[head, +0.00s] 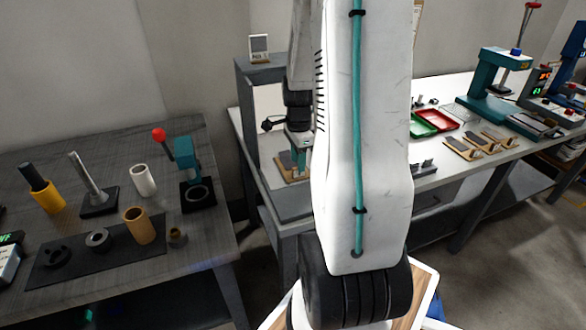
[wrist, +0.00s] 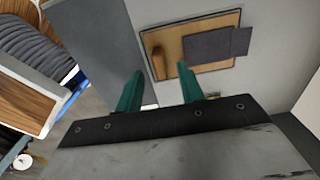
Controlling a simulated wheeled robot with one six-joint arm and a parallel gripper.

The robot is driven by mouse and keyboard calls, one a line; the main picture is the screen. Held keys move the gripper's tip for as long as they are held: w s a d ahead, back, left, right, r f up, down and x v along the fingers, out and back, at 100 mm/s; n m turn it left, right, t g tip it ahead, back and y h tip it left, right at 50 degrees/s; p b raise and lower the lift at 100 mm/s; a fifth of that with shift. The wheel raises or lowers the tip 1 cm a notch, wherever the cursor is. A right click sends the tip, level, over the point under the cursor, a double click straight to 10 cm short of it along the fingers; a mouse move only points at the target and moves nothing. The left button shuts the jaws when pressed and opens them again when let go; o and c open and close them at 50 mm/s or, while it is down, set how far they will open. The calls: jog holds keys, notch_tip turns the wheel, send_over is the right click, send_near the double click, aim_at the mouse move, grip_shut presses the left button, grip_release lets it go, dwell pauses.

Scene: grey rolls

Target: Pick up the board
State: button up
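A tan wooden board (wrist: 172,42) with a dark grey pad and a small brown block on it lies on a light surface in the wrist view. In the head view the board (head: 296,178) lies inside the grey frame on the bench, partly hidden by my arm. My gripper (wrist: 160,84) has two teal fingers set well apart with nothing between them. In the head view my gripper (head: 299,152) is over the board. The fingertips show near the board's lower left edge in the wrist view; whether they touch it I cannot tell.
A grey frame (head: 244,100) stands around the board. Further right on the bench are similar boards (head: 468,148), green and red trays (head: 436,122) and teal presses (head: 487,85). A dark table (head: 209,240) with cylinders and a small press stands at left.

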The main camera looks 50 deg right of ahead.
jog(key=shift+a+f, duration=0.1)
jog(key=shift+f, duration=1.8)
grip_shut()
jog(key=shift+r, duration=0.2)
